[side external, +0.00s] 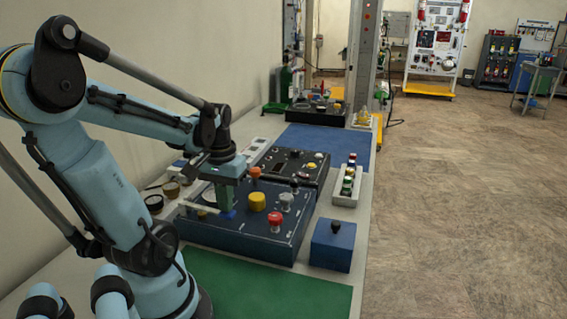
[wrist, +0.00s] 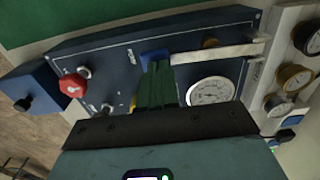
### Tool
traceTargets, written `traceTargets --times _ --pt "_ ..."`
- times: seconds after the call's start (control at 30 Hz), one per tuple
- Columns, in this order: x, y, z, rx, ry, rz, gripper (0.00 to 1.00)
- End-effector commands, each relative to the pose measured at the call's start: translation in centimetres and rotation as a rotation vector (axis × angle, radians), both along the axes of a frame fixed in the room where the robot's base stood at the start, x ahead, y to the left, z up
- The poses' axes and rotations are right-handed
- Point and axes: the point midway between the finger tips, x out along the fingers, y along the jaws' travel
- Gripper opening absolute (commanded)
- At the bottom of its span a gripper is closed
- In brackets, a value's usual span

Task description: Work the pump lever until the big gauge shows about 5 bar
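The big gauge (wrist: 210,92) has a round white dial and lies face up on the dark blue panel (wrist: 115,60); its needle is too small to read. The pump lever (wrist: 222,53) is a pale flat bar with a blue end piece (wrist: 155,57), and it also shows in the side view (side external: 203,209). My gripper's green fingers (wrist: 156,86) reach down to the blue end and look close together. In the side view my gripper (side external: 226,200) is low over the panel's left part. Whether the fingers clamp the blue piece or only touch it is unclear.
A yellow knob (side external: 257,201), a red knob (side external: 275,219) and a grey knob (side external: 287,200) stand on the panel, right of my gripper. A blue box (side external: 332,246) with a black knob sits to the right. Small gauges (wrist: 295,76) lie beyond the panel. The green mat (side external: 270,290) is clear.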

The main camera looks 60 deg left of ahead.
Motion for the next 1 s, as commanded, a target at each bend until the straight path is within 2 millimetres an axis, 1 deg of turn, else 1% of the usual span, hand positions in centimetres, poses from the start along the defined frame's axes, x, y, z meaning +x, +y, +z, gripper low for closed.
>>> traceTargets --times 0.5,0.63,1.0 --pt "0.1 0.0 3.4 -0.001 -0.002 -0.001 0.00" --pt "0.0 0.0 3.7 -0.001 -0.001 -0.001 0.00" --pt "0.0 0.0 3.7 -0.001 -0.001 -0.001 0.00"
